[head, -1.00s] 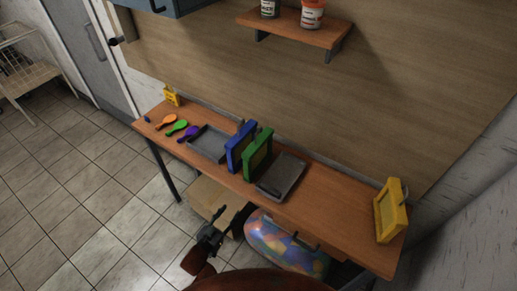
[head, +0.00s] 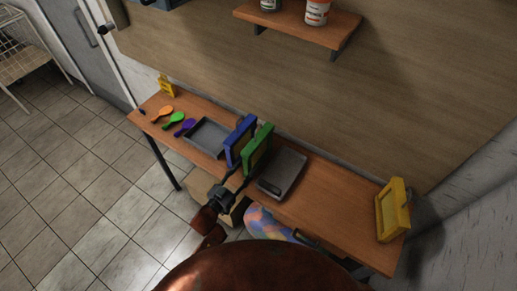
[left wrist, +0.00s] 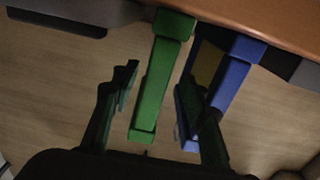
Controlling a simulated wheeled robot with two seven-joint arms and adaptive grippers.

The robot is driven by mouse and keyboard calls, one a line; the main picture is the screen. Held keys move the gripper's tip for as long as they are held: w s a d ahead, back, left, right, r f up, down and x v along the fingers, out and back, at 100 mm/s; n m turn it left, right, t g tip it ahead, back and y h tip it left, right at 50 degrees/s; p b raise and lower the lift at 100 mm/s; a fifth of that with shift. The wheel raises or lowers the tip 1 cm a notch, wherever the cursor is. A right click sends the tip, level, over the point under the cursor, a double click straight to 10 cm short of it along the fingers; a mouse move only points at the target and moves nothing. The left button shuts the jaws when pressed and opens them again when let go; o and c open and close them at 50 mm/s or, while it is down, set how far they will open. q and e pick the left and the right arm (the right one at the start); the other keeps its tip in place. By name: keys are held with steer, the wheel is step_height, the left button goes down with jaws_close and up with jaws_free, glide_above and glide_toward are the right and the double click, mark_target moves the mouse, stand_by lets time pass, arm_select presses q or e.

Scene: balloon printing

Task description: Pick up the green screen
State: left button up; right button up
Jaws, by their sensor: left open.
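The green screen (head: 258,151) is a green frame standing upright on the table, close beside the blue screen (head: 240,139). My left gripper (head: 236,178) is open at the table's front edge, just in front of the green screen. In the left wrist view, the green frame (left wrist: 157,92) lies between the two open fingers, with gaps on both sides. The blue frame (left wrist: 229,76) is close behind the right finger there, which partly covers it. I cannot tell whether that finger touches it. My right gripper is not in view.
A yellow screen (head: 390,210) stands at the right end. Orange, green and purple paddles lie at the left. A cardboard box (head: 200,185) stands below.

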arm_select(q)
steer(key=x, duration=0.3)
steer(key=shift+d+f, duration=0.1)
steer(key=shift+d, duration=0.1)
steer(key=shift+x, duration=1.2)
steer(key=shift+f, duration=0.1)
steer(key=c, duration=0.7)
jaws_close()
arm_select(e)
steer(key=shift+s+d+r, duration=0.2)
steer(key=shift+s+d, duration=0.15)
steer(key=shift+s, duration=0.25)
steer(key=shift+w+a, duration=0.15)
